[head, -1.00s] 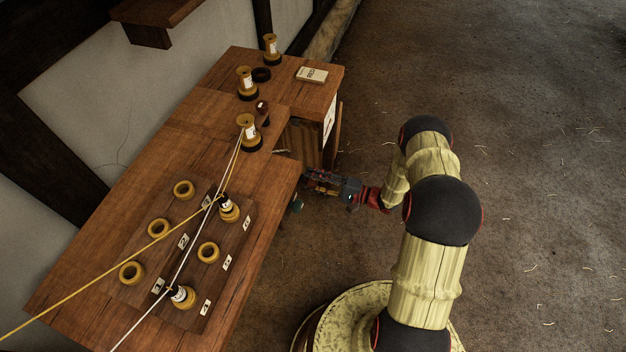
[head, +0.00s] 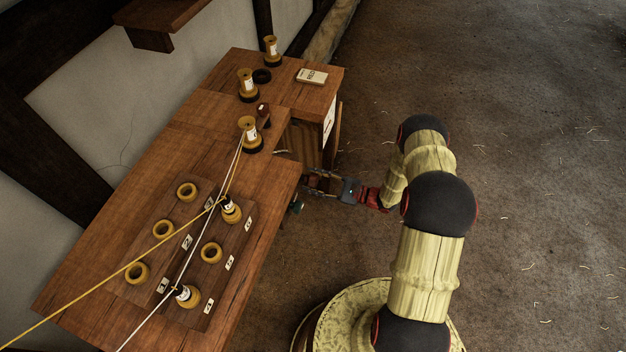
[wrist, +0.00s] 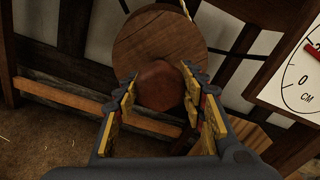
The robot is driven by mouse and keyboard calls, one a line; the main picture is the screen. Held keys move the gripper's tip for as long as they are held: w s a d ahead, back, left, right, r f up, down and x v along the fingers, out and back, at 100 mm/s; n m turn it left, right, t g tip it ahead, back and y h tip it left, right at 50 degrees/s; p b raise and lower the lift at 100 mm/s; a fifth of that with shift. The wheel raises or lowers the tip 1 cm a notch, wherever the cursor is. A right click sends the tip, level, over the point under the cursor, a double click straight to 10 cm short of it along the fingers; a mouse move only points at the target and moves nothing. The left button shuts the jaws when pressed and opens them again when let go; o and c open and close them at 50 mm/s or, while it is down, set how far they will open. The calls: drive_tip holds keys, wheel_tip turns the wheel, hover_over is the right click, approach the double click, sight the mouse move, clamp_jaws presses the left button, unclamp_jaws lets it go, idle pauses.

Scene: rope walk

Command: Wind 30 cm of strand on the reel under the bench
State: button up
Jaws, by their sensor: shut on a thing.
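In the wrist view the reel's round wooden face (wrist: 150,42) is straight ahead under the bench, with a reddish-brown knob (wrist: 158,86) in front of it. My gripper (wrist: 162,82) has its fingers on both sides of this knob and is shut on it. A pale strand (wrist: 185,8) shows at the top of the reel. In the head view my gripper (head: 316,183) is at the bench's right side, below the top, and the reel is hidden there. A white dial (wrist: 294,66) marked 0 and CM, with a red needle, is partly in the wrist view.
The bench top (head: 175,150) carries several spools, a board with yellow rings (head: 211,252) and a small labelled block (head: 312,76). Yellow and white strands run across it. A wooden bar (wrist: 60,97) crosses behind the reel. The floor to the right is clear.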

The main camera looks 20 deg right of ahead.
drive_tip(key=m, duration=0.4)
drive_tip(key=shift+m+p, duration=0.3)
drive_tip(key=shift+p, duration=0.1)
drive_tip(key=m, duration=0.4)
drive_tip(key=shift+m+p, duration=0.3)
drive_tip(key=shift+p, duration=0.05)
drive_tip(key=m, duration=0.3)
drive_tip(key=shift+m+p, duration=0.3)
drive_tip(key=m, duration=0.4)
drive_tip(key=shift+f, duration=0.1)
drive_tip(key=shift+m, duration=0.3)
drive_tip(key=o, duration=1.1)
drive_tip(key=shift+o, duration=0.3)
drive_tip(key=v, duration=1.2)
